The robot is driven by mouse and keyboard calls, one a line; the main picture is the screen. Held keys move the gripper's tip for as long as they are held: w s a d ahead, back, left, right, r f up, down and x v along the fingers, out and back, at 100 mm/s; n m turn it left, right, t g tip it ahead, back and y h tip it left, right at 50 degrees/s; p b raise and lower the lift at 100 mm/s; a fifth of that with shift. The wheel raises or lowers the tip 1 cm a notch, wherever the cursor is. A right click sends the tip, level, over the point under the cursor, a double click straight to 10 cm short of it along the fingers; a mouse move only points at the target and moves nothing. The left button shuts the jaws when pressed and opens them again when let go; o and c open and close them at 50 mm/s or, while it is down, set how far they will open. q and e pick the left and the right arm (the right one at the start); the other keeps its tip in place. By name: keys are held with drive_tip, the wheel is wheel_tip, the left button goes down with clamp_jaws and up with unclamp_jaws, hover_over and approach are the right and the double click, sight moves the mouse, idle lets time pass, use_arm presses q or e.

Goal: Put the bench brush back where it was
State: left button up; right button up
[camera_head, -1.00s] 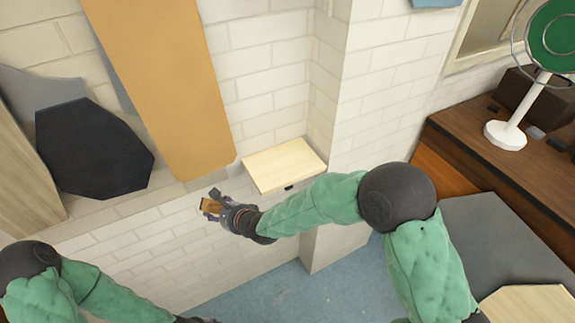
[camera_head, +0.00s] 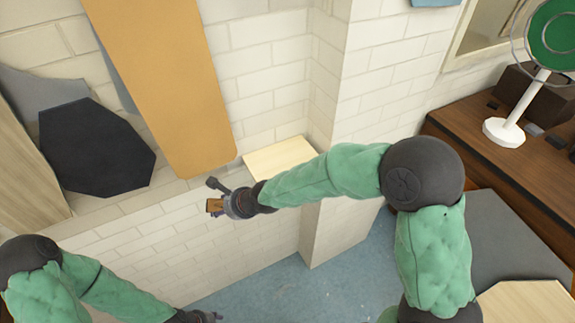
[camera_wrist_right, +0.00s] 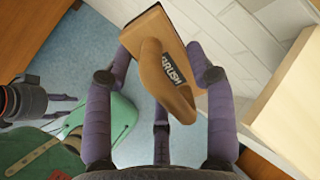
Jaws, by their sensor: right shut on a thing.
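The bench brush (camera_wrist_right: 155,55) is a brown wooden block with a handle and a dark label reading "BRUSH". My right gripper (camera_wrist_right: 158,85) is shut on it, with purple fingers on both sides of the brush. In the head view the brush (camera_head: 214,205) shows as a small brown piece at the tip of my right gripper (camera_head: 226,203), in front of the white brick wall. A pale wooden shelf (camera_head: 277,160) is on the wall just right of and behind the gripper, partly covered by my right arm. My left gripper (camera_head: 205,317) is barely in view at the bottom edge; its fingers are unclear.
A tall orange-tan board (camera_head: 165,85) and a dark octagonal panel (camera_head: 95,147) lean on the wall at left. A brown desk (camera_head: 510,160) with a green-and-white fan (camera_head: 545,50) stands at right. Blue floor (camera_head: 290,285) is open below.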

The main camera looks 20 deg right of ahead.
drive_tip(key=shift+s+d+r, duration=0.15)
drive_tip(key=shift+s+r, duration=0.05)
drive_tip(key=shift+r, duration=0.1)
